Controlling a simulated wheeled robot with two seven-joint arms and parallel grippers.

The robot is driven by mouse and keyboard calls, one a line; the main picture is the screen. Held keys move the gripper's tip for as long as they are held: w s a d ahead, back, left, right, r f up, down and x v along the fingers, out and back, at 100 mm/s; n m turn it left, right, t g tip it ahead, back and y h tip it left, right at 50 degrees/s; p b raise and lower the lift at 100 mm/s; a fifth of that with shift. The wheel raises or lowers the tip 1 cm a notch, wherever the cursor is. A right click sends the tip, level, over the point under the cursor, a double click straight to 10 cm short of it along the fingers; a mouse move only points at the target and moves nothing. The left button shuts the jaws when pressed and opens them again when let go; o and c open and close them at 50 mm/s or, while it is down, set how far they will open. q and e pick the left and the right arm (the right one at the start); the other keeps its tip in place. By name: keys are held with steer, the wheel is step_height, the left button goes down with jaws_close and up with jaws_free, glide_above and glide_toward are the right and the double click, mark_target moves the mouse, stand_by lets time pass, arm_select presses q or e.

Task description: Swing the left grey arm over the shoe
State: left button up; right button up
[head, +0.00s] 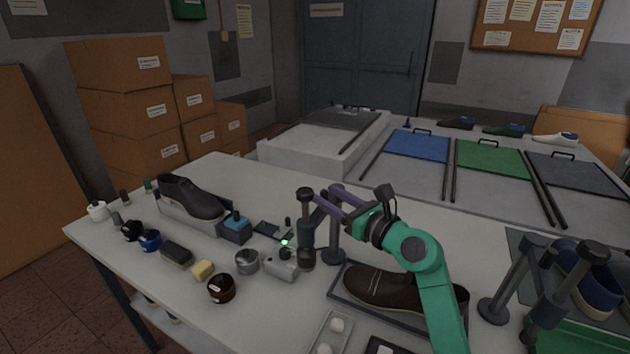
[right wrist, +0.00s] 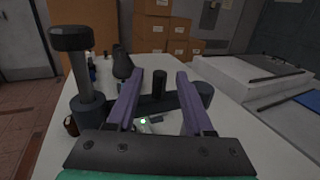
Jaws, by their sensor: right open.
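The left grey arm (head: 315,219) stands by the left end of the tray, on a post with a round base. Its capped spindle (head: 306,230) points away from the dark brown shoe (head: 385,288), so the arm is beside the shoe, not over it. The shoe lies on a dark tray (head: 345,299), partly hidden by my green right arm. My right gripper (head: 325,203) is open at the grey arm. In the right wrist view the grey bar (right wrist: 178,101) crosses below the fingers, and a dark upright peg (right wrist: 160,82) shows between them; contact is unclear. My left gripper is not in view.
A second grey arm (head: 521,268) stands right of the shoe. A silver device with a green light (head: 283,266), a tin (head: 246,262) and a brown jar (head: 221,288) lie left of it. A dark shoe (head: 190,196) rests farther left. Table behind the arm is clear.

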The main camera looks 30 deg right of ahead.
mark_target(322, 192)
steer(key=x, duration=0.5)
steer(key=shift+p, duration=0.4)
jaws_close()
stand_by(0.9)
